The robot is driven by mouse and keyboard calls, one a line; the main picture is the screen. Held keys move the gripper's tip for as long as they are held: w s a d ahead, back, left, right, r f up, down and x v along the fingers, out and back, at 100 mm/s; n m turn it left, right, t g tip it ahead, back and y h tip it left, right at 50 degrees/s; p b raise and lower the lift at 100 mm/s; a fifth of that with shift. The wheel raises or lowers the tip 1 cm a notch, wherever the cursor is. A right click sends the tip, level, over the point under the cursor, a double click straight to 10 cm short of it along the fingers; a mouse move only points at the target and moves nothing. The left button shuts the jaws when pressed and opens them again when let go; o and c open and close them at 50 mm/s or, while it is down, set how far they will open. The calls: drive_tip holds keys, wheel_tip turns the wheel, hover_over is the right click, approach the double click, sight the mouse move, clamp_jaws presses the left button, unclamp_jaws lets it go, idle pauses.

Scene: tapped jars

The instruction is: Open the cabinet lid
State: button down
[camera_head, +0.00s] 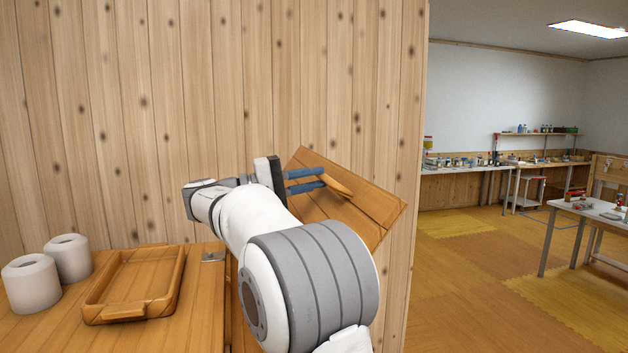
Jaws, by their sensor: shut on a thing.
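The cabinet lid (372,208) is a wooden panel standing tilted against the plank wall, right of the picture's middle. A light wooden handle (338,187) sticks out from its face. My gripper (322,178), with two blue fingers, is shut on this handle. The exact contact is small in the picture. My white and grey arm covers the lower left of the lid and most of the cabinet opening. The cabinet's wooden top (203,318) shows left of the arm.
A wooden tray (172,290) with raised rims sits on the top at left. Two white paper rolls (32,287) (70,258) stand beside it. A small metal plate (214,256) lies near the top's edge. Open floor (470,265) and cluttered tables (590,207) lie at right.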

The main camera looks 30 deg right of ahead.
drive_tip(key=c, duration=1.4)
unclamp_jaws()
drive_tip(key=shift+w+f, duration=0.1)
drive_tip(key=shift+w, duration=0.05)
drive_tip(key=b+v, duration=0.4)
drive_tip(key=v, duration=0.3)
drive_tip(key=shift+a+b, duration=0.3)
drive_tip(key=shift+a, duration=0.1)
